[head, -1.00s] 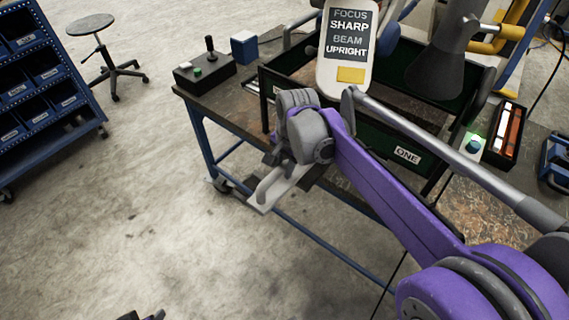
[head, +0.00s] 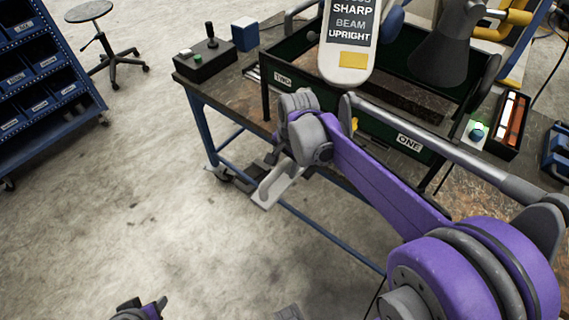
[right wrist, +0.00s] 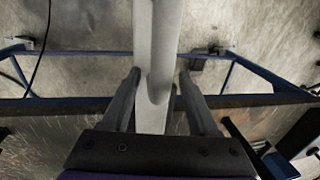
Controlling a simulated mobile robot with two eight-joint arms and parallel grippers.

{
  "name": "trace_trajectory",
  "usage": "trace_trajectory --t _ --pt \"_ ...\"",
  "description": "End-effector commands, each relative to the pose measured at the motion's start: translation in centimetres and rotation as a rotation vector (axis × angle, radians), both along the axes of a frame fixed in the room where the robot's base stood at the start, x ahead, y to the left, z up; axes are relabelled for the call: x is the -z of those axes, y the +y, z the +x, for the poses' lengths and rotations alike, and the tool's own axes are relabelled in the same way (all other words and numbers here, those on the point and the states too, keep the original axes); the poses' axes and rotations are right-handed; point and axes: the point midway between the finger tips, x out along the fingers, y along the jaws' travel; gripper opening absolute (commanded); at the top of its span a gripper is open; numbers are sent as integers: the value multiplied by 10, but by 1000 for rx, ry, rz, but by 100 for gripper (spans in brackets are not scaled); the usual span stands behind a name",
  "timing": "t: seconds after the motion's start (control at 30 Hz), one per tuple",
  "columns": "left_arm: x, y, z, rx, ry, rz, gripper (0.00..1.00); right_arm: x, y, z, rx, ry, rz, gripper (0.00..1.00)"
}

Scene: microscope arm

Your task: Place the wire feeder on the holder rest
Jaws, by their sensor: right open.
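My right gripper (head: 262,178) is open at the end of the purple arm, over the floor just off the table's front edge. In the right wrist view, its two dark fingers (right wrist: 160,90) stand either side of a light grey bar (right wrist: 157,60). A light grey flat piece (head: 277,187) shows beside the gripper in the head view, probably the same bar. I cannot tell whether it is the wire feeder or whether the fingers touch it. I cannot identify the holder rest. My left gripper (head: 142,309) is partly cut off at the bottom edge.
A stool (head: 112,45) and blue bin rack (head: 38,85) stand left. The floor between is clear.

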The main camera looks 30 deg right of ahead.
Motion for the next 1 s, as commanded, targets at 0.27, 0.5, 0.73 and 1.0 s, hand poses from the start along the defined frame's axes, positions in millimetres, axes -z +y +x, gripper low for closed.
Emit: trace_trajectory --t 0.27,0.5,0.73,1.0 --pt "-4 0 1 0 -1 0 50 -26 -1 -4 1 0 -1 61" --pt "-11 0 2 0 -4 0 50 -78 -5 -11 1 0 -1 61" --pt "-14 0 2 0 -5 0 50 -111 -6 -16 0 0 0 61" --pt "-15 0 2 0 -5 0 50 -104 9 -39 -156 -44 -41 61"
